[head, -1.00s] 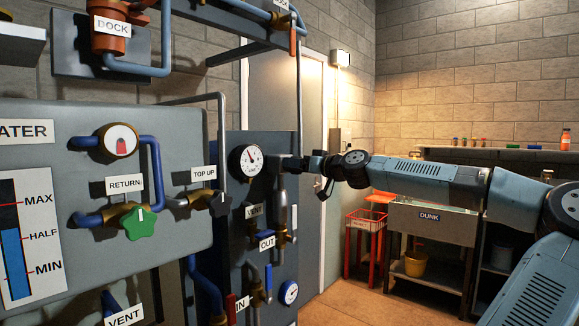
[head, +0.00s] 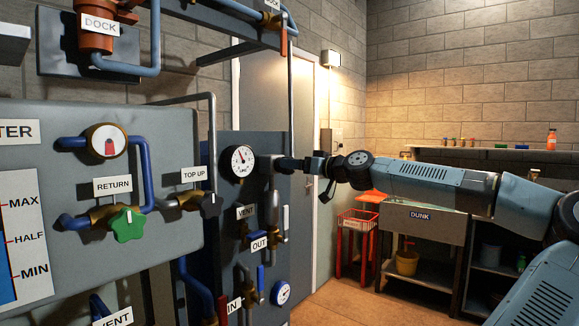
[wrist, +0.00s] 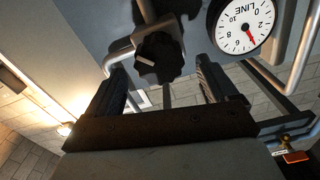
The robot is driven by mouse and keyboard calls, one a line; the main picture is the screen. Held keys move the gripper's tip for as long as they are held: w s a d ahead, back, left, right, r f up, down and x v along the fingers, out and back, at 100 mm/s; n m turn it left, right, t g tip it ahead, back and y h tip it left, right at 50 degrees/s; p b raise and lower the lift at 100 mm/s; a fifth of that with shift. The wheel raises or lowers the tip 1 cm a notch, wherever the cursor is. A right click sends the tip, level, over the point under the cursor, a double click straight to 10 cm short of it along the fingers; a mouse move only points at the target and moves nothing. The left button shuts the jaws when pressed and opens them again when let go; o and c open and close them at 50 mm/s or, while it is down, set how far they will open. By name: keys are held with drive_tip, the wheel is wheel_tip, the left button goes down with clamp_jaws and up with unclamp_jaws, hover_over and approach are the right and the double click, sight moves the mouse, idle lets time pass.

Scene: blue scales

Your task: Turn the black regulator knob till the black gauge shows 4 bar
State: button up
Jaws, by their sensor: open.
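The black regulator knob (wrist: 160,58), with a pale line on its face, is in the upper middle of the wrist view. My gripper (wrist: 159,68) is open, its two dark fingers apart to the left and right of the knob's lower part. I cannot tell whether either finger touches it. The black-rimmed gauge (wrist: 232,26), marked LINE, appears upside down beside the knob. Its red needle points between 2 and 6, about where 4 lies. In the head view the gauge (head: 238,161) hangs just left of my gripper (head: 285,164), which hides most of the knob.
Below the gauge are VENT and OUT pipework and a small blue gauge (head: 282,292). A TOP UP valve (head: 211,205) and green RETURN knob (head: 126,224) are to the left. A pale vertical pipe (head: 291,100) passes near my gripper. A DUNK sink (head: 421,216) stands to the right.

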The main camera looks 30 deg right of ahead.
drive_tip(key=v, duration=1)
drive_tip(key=shift+s, duration=0.2)
